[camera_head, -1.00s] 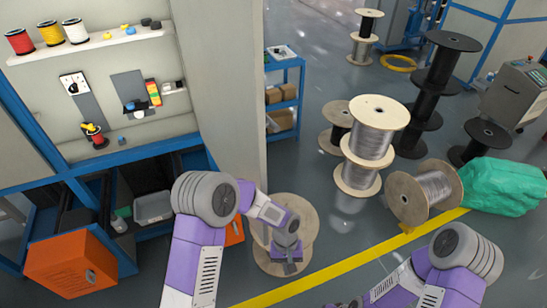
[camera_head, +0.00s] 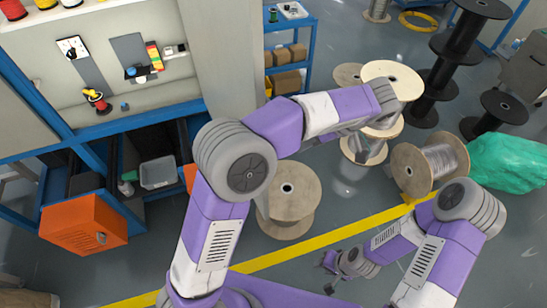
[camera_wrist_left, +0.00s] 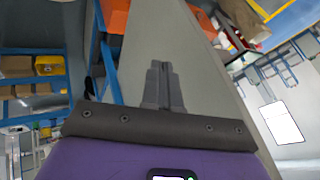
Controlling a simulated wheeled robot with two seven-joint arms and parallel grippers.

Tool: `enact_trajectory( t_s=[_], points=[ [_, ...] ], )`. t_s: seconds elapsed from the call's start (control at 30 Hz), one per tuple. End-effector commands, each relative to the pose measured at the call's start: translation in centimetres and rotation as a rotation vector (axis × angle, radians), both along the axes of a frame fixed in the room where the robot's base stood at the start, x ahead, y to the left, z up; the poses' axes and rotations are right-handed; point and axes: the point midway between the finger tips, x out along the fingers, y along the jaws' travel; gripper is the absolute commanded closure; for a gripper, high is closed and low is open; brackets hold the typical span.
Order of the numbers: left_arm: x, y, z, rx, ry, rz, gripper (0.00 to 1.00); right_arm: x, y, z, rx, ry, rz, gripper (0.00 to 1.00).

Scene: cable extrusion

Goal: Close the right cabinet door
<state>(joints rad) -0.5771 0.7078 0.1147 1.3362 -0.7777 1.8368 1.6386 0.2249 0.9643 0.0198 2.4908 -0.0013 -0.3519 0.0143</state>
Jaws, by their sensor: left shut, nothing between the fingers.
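The right cabinet door is an orange panel (camera_head: 190,177), mostly hidden behind my left arm in the head view; how far it stands open cannot be told. The left orange door (camera_head: 82,225) stands swung out from the lower blue-framed cabinet. My left arm reaches across to the right, and its gripper (camera_head: 359,147) is away from the doors, in front of the wire spools. In the left wrist view its fingers (camera_wrist_left: 165,87) are together and empty. An orange surface (camera_wrist_left: 116,18) shows beyond them at the top. My right gripper (camera_head: 330,270) is low, over the floor.
A grey bin (camera_head: 158,172) sits in the cabinet's open bay. A wooden spool (camera_head: 288,201) stands on the floor beside my left arm. A blue shelf rack (camera_head: 288,55) stands behind the panel. More spools and a green wrapped bundle (camera_head: 505,162) are at right.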

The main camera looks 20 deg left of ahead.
Motion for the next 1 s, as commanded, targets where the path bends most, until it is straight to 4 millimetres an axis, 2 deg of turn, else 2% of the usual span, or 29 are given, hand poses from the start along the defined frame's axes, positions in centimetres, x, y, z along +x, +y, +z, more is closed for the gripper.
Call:
enact_trajectory(
  t_s=[0.1,0.33,0.6,1.0],
  points=[
    [-0.2,1.7,-2.4,0.000,0.004,0.001,1.00,0.0,0.0,-0.7,0.000,0.000,0.000,0.61],
    [-0.4,4.7,-6.2,-0.001,0.004,0.001,1.00,0.0,0.0,-1.4,0.000,0.000,0.000,0.61],
    [-2.5,6.8,-5.7,-0.003,0.000,-0.001,1.00,0.0,0.0,-1.4,0.000,0.000,0.000,0.61],
    [-3.0,7.2,-5.7,-0.003,0.001,-0.002,1.00,0.0,0.0,-1.5,0.000,0.000,0.000,0.61]
  ],
)
